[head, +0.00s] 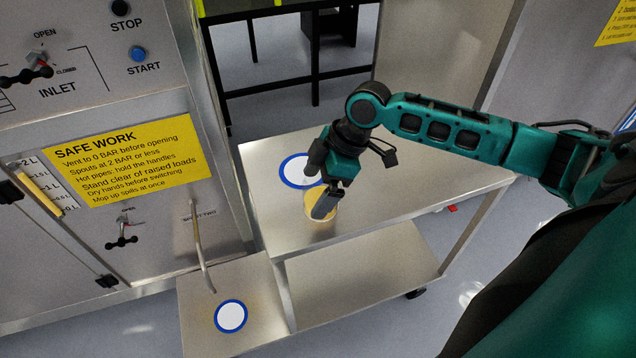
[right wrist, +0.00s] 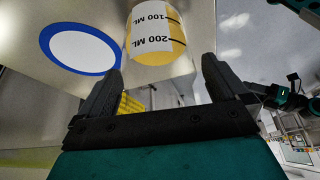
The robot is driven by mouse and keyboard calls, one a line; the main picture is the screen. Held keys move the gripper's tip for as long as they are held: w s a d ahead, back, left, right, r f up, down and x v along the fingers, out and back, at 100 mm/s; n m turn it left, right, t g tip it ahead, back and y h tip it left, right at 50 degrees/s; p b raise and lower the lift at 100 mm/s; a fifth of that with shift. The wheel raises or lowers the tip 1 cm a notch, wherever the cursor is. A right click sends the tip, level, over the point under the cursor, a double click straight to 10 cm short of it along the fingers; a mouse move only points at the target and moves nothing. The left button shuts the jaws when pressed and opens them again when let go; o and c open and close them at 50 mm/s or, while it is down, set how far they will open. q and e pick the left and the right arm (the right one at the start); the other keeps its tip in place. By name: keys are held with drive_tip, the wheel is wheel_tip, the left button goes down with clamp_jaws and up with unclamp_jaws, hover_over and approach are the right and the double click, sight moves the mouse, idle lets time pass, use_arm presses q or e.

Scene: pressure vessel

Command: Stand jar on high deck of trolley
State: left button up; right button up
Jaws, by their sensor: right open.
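The jar (head: 309,204), with yellow contents and a white millilitre scale, stands on the trolley's high deck (head: 400,183), close to a blue-ringed white disc (head: 295,170) and apparently off it. My right gripper (head: 315,197) is open above the jar and hides part of it. In the right wrist view the jar (right wrist: 153,36) shows just beyond the two spread fingertips (right wrist: 162,72), with nothing held between them. The disc (right wrist: 82,48) lies beside it there. My left gripper is out of view.
A lower ledge (head: 195,315) with another blue-ringed disc (head: 231,316) sits under a thin spout pipe (head: 199,240) on the vessel panel at left. The trolley's low deck (head: 350,285) is empty. The right part of the high deck is clear.

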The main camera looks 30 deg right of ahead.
drive_tip(key=p+v, duration=0.1)
drive_tip(key=v, duration=1.1)
drive_tip(key=shift+r, duration=0.2)
